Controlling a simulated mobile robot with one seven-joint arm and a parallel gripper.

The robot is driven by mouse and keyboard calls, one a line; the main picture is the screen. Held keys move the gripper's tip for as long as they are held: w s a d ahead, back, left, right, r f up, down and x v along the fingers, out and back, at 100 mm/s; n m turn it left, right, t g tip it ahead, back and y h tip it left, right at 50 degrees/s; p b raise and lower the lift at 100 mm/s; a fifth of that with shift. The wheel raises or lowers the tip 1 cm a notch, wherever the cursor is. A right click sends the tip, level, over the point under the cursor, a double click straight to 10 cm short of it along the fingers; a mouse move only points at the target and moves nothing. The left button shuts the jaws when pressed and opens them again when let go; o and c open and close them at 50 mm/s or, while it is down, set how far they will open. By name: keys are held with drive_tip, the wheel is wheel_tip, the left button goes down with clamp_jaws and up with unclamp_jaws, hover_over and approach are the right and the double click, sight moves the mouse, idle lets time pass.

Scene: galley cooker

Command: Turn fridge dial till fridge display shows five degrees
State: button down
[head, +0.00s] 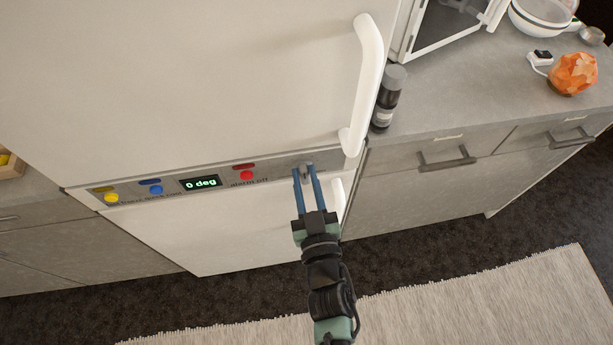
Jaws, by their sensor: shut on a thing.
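The fridge (230,75) is white, with a grey control strip across its front. The fridge display (201,183) on that strip reads "0 deg" in green. The fridge dial (307,168) is at the right end of the strip and is partly hidden by my fingers. My gripper (304,174) reaches up to the strip from below. Its two blue fingers are shut on the dial, one on each side.
Yellow (111,197), blue (155,189) and red (246,175) knobs sit along the strip. A large white door handle (367,85) stands out above right of my gripper. A dark bottle (387,98) stands on the counter (450,105) beside the fridge. A pale rug (480,305) lies on the floor.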

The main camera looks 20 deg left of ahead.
drive_tip(key=n, duration=0.4)
drive_tip(key=a+n, duration=0.1)
drive_tip(key=n, duration=0.1)
drive_tip(key=shift+s+f+n, duration=0.25)
drive_tip(key=shift+s+n, duration=0.05)
drive_tip(key=shift+n, duration=0.1)
drive_tip(key=shift+b, duration=0.3)
drive_tip(key=c, duration=0.7)
unclamp_jaws()
drive_tip(key=b+v, duration=0.1)
drive_tip(key=v, duration=1.2)
drive_tip(key=shift+d, duration=0.1)
